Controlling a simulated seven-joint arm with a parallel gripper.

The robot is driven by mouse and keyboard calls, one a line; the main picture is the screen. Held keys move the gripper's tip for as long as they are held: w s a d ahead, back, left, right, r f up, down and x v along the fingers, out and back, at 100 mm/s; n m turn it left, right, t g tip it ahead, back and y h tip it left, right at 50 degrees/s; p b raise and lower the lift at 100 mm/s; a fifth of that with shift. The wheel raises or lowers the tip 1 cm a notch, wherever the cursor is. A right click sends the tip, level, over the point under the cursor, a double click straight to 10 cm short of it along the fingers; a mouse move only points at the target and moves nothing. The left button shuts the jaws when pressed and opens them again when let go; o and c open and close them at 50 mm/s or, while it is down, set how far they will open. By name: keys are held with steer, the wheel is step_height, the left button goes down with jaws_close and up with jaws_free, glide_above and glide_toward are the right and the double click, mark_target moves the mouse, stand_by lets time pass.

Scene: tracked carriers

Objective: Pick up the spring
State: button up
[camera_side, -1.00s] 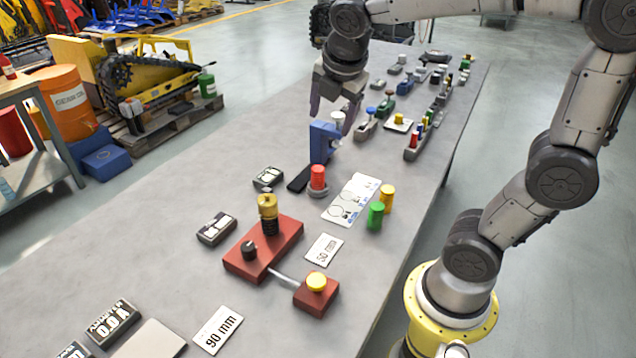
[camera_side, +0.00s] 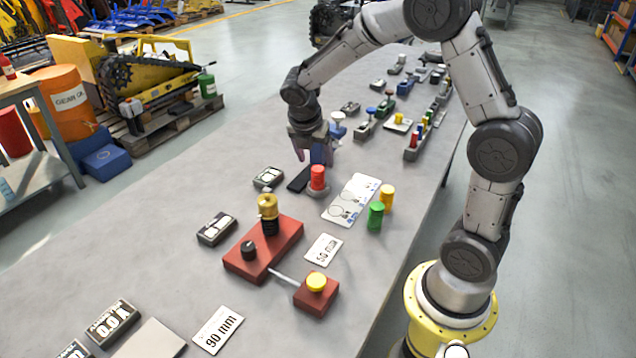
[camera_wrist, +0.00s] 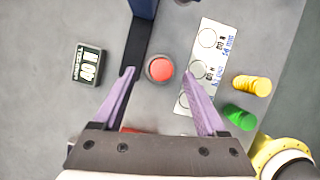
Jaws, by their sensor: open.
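A red cylinder (camera_side: 318,174), probably a spring, stands upright on a round grey base on the table. In the wrist view the red piece (camera_wrist: 161,69) lies between my two fingertips, seen from above. A yellow ribbed cylinder (camera_side: 387,196) and a green ribbed cylinder (camera_side: 376,215) stand to its right and look like springs too; the wrist view shows the yellow one (camera_wrist: 251,85) and the green one (camera_wrist: 240,117). I cannot tell which one the task means. My gripper (camera_side: 312,157) is open and empty, above and near the red piece, its purple fingers (camera_wrist: 162,78) pointing down.
A blue upright block (camera_side: 320,152) stands just behind my gripper, with a black strip (camera_side: 299,180) beside it. A white printed card (camera_side: 351,200) lies right of the red piece. A red fixture (camera_side: 263,250) with a yellow-topped post stands nearer the camera.

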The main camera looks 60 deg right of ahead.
mark_target(318, 168)
steer(key=shift+x, duration=2.8)
steer(key=shift+s+a, duration=0.1)
steer(key=shift+s, duration=0.05)
jaws_close()
